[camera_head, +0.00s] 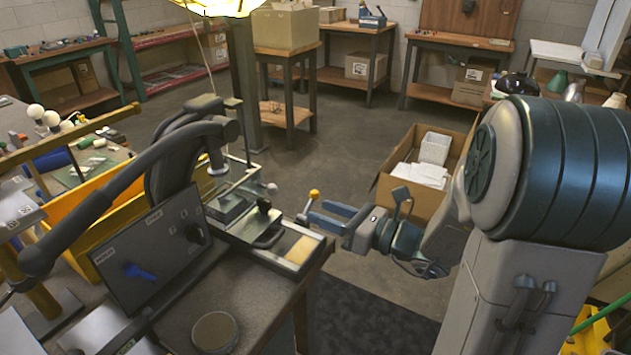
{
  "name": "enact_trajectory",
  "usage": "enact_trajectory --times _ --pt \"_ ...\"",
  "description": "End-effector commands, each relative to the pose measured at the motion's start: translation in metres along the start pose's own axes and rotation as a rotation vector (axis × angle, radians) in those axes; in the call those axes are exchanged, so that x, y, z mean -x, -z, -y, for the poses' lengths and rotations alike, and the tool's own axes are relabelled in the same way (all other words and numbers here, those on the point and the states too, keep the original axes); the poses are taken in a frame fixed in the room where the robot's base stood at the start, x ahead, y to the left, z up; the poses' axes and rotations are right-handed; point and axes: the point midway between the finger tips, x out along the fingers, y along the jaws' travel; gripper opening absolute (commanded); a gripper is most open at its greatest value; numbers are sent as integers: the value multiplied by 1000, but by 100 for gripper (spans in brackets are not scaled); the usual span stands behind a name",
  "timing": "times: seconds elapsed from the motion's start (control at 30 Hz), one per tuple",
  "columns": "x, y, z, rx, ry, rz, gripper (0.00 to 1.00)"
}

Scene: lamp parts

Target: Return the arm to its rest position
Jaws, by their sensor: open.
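My gripper (317,212) is open, with its two blue-grey fingers apart and pointing left. No object shows between them. It is just right of the workbench's (287,297) corner, close to a yellow-knobbed lever (310,201). My arm reaches in from the right side of the view, and its large teal and grey links hide part of the right background.
An open cardboard box (390,185) with white packages sits on the floor behind my gripper. Tables with cartons line the back wall. Open floor (340,130) lies between.

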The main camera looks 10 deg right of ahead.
Motion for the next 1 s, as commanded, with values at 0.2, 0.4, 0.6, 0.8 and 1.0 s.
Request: enact_trajectory --times 0.2,0.4,0.6,0.8,1.0 --pt "-4 -3 -21 69 -66 -62 44" --pt "-3 -1 -81 326 -287 -267 44" --pt "20 8 -128 648 -530 -481 44" --pt "54 10 -150 998 -770 -671 44" --pt "92 -2 -150 1365 -1005 -844 44"
